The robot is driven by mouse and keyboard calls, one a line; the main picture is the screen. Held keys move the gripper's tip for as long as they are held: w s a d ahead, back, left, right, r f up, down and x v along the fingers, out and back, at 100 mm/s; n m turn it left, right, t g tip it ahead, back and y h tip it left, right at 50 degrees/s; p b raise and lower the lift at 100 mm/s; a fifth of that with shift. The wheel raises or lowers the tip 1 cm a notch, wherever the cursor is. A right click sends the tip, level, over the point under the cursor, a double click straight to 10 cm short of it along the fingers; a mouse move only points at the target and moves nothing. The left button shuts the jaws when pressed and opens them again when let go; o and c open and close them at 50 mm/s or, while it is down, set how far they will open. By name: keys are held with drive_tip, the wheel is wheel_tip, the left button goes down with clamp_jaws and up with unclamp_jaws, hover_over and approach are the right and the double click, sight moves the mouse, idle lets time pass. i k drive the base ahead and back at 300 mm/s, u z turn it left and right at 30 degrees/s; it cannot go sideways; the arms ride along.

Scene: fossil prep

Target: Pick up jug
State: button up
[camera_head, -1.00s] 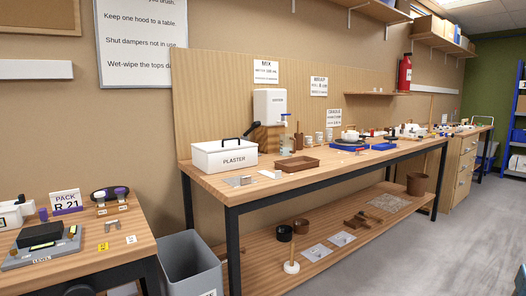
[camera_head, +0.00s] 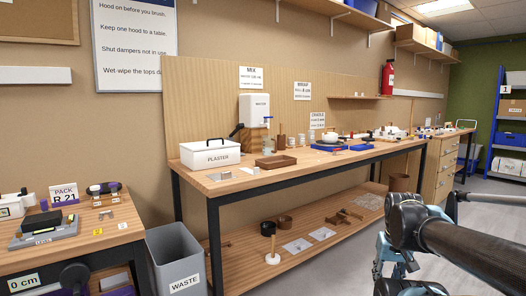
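A small pale, see-through vessel (camera_head: 267,144), which looks like the jug, stands on the long wooden bench below the tap of the white water container (camera_head: 254,109). It is too small in the picture to make out its handle or contents. Part of my arm (camera_head: 425,225) shows at the lower right, in front of the bench's right part and well apart from the vessel.
On the bench (camera_head: 225,187) stand a white plaster box (camera_head: 209,155) to the left of the vessel and a brown tray (camera_head: 276,162) in front of it. A grey waste bin (camera_head: 178,262) stands on the floor by the bench's left end. Shelves hang above.

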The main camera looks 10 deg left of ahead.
sight(267, 140)
drive_tip(key=u, duration=0.05)
drive_tip(key=i, duration=1)
drive_tip(key=z, duration=0.05)
